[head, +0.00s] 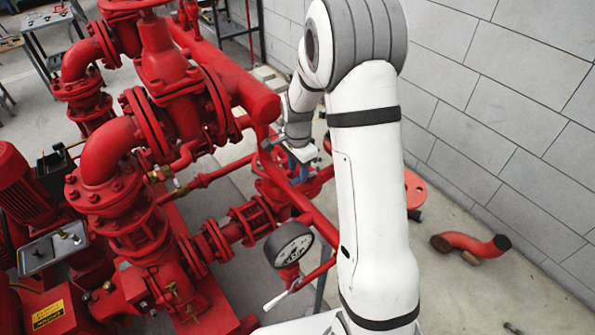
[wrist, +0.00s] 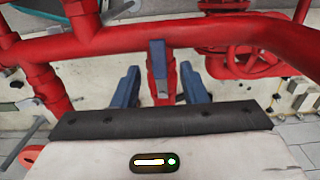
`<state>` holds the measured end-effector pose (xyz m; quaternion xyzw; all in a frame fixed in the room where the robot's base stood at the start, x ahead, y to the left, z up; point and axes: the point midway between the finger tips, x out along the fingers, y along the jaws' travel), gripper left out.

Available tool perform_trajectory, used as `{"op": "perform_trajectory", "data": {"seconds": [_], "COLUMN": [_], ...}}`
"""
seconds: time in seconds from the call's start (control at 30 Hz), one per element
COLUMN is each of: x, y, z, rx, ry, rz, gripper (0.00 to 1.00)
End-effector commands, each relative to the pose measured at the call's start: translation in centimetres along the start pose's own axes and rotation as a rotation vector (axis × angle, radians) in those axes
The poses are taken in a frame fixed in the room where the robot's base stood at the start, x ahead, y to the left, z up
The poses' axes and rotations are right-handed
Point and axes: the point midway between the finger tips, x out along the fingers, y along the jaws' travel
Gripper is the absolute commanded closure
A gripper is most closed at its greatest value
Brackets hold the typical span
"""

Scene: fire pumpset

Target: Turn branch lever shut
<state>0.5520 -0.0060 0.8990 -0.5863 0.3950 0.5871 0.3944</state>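A blue lever (wrist: 157,55) on a small red branch fitting shows in the middle of the wrist view, in front of the thick red pipe. My gripper (wrist: 159,70) is open, with one blue finger to the left of the lever and one to the right. A gap shows on both sides, so the fingers do not appear to touch it. In the head view my gripper (head: 302,154) is small and partly covered by my arm, beside the red pipework. The lever cannot be made out clearly there.
A red handwheel (wrist: 248,60) is close to the right of my gripper. The thick red pipe (wrist: 110,42) crosses behind the lever. In the head view, a pressure gauge (head: 289,244) and a white-handled lever (head: 277,300) are lower down. A red elbow pipe (head: 470,245) lies by the wall.

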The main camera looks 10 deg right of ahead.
Motion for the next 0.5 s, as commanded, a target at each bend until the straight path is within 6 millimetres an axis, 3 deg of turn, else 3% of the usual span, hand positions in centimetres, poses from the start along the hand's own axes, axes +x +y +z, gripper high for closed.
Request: {"op": "perform_trajectory", "data": {"seconds": [0.2, 0.5], "x": [2.0, 2.2], "y": [0.0, 0.0], "z": [0.0, 0.1], "rx": [-0.002, -0.003], "ry": [0.000, 0.000], "rz": [0.001, 0.000], "gripper": [0.61, 0.62]}}
